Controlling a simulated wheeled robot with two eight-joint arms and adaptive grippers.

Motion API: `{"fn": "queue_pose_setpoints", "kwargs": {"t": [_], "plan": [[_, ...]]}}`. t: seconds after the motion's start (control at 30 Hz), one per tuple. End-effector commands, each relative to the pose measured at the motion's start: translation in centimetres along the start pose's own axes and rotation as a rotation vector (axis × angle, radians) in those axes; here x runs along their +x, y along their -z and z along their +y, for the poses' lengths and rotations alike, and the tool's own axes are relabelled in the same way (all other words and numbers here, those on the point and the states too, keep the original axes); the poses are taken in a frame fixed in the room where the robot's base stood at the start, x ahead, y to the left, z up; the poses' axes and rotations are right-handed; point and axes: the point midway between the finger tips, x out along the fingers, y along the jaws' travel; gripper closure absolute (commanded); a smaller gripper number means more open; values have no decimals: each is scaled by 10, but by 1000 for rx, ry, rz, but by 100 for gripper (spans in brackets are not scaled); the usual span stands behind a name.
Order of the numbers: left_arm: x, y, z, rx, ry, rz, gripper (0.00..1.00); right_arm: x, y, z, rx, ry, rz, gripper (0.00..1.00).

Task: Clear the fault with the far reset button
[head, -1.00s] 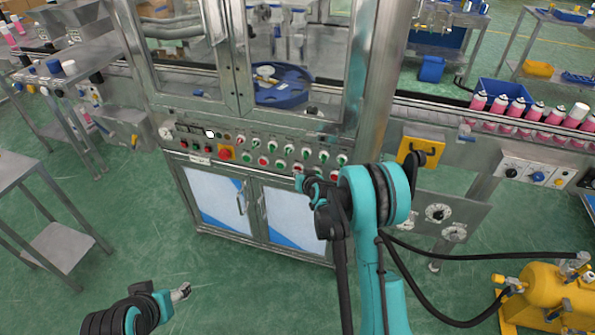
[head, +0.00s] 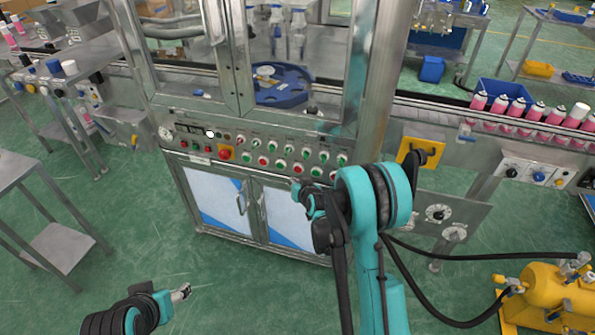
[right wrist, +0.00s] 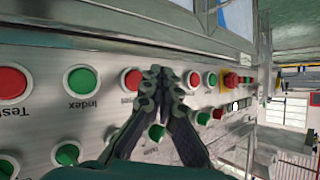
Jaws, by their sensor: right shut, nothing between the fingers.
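The control panel (head: 200,133) on the front of the machine carries two rows of red and green buttons. In the right wrist view, a red button (right wrist: 132,78) is just beside my right fingertips, its label partly covered. A green button (right wrist: 82,80) marked Index and a red button (right wrist: 12,83) marked Test are farther left. I cannot tell for certain which one is the far reset button. My right gripper (right wrist: 163,76) is shut and empty in front of the panel; in the head view it shows small below the button rows. My left gripper (head: 184,292) hangs low over the floor, its jaws unclear.
A red knob on a yellow plate (head: 226,154) sits left on the panel. Cabinet doors (head: 285,215) are below it. Pink cans (head: 520,118) stand on the conveyor at right. A yellow tank (head: 550,290) with black hoses is at lower right.

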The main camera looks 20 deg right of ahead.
Motion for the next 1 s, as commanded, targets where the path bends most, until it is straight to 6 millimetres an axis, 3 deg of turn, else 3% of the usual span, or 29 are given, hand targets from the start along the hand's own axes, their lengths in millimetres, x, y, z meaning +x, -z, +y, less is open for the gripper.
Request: {"fn": "queue_pose_setpoints", "kwargs": {"t": [0.3,1.0], "plan": [[0,0,0,0,0,0,39,-17,-12,-12,0,0,0,100],[0,0,0,0,0,0,39,-21,-9,-14,-2,-1,-5,100]]}}
